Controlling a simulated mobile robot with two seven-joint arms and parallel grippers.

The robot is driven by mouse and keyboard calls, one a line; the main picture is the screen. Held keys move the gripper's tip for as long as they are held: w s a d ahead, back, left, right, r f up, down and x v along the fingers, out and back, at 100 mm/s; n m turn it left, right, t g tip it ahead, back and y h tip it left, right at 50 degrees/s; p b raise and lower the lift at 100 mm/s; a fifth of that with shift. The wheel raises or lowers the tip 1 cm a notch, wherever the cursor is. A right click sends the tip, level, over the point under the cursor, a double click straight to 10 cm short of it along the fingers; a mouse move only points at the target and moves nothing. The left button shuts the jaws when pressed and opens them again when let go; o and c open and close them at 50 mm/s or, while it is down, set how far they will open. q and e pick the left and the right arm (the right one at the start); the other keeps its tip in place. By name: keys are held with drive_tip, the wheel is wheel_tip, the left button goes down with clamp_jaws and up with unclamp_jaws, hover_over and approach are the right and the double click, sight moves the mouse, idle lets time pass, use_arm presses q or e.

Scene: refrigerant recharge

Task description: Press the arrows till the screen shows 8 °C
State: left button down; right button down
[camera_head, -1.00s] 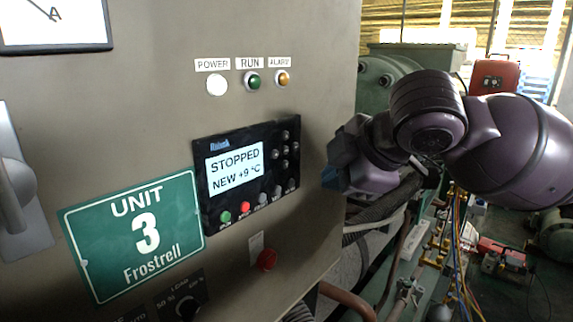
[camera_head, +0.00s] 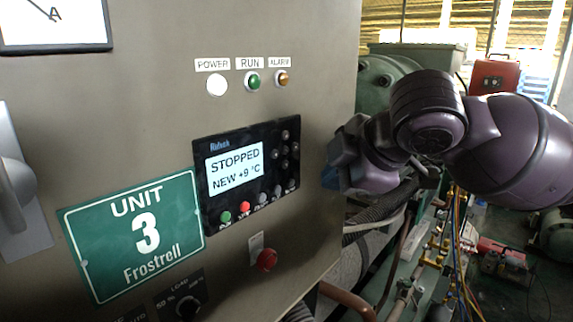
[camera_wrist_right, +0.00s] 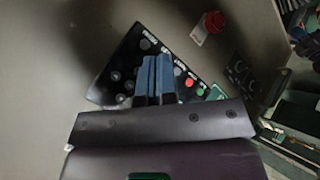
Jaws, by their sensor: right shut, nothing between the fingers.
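The black control panel (camera_head: 225,205) is on the cabinet front. Its lit screen (camera_head: 234,169) reads "STOPPED" and "NEW +9 °C". A cluster of small round arrow buttons (camera_head: 285,150) sits to the right of the screen. My right gripper (camera_head: 338,162) is to the right of the panel, apart from the buttons in the head view. In the right wrist view, its blue fingers (camera_wrist_right: 153,75) are shut together with nothing between them, in front of the panel (camera_wrist_right: 118,62). They hide part of it, and I cannot tell whether the tips touch it. My left gripper is not in view.
A green button (camera_head: 225,217) and a red button (camera_head: 245,206) are in the panel's lower row. A red knob (camera_head: 267,260) sticks out below. Pipes and hoses (camera_head: 380,212) run right of the cabinet.

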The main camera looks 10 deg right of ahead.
idle(0.7)
drive_tip(key=a+f+m+y+b, duration=0.2)
drive_tip(key=a+f+m+y, duration=0.15)
drive_tip(key=f, duration=1.05)
drive_tip(key=s+d+r+m+t+b, duration=0.1)
drive_tip(key=s+d+r+m+t, duration=0.1)
drive_tip(key=r+t, duration=0.5)
drive_tip(key=s+d+r+m+t+y, duration=0.1)
drive_tip(key=d+r+m+t, duration=0.2)
drive_tip(key=r+t, duration=0.3)
drive_tip(key=m+t, duration=0.1)
drive_tip(key=t, duration=0.3)
drive_tip(key=shift+s+r+b, duration=0.35)
drive_tip(key=shift+y, duration=0.25)
drive_tip(key=shift+w, duration=0.1)
